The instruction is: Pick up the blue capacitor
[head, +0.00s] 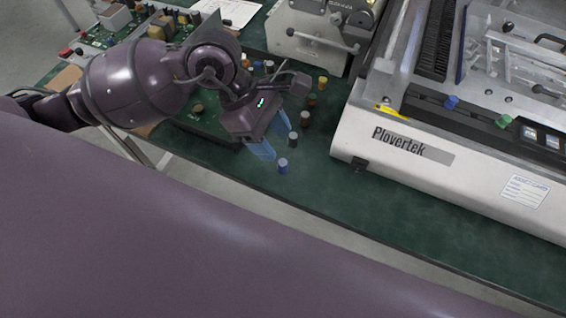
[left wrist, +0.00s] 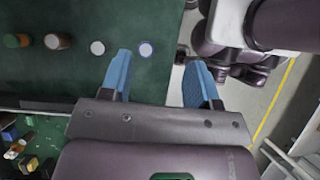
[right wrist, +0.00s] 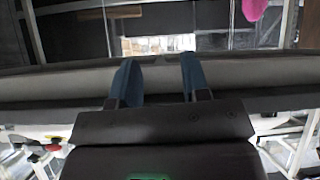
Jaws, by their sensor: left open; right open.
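The blue capacitor (head: 282,166) stands upright on the green mat near the table's front edge, at the near end of a row of small cylinders. My left gripper (head: 273,138) is open and empty, beside and just left of the capacitor in the head view. In the left wrist view the blue capacitor (left wrist: 145,49) shows by its pale top with a blue rim, just beyond the left fingertip and inside the gap between the fingers. My right gripper (right wrist: 158,62) is open and empty, away from the table, and does not show in the head view.
A dark grey cylinder (head: 293,140) stands close behind the blue capacitor, with a brown cylinder (head: 305,119) and others farther back. A large white Plovertek machine (head: 400,150) is at right. A circuit board (head: 205,122) lies under my left arm. The mat's front strip is clear.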

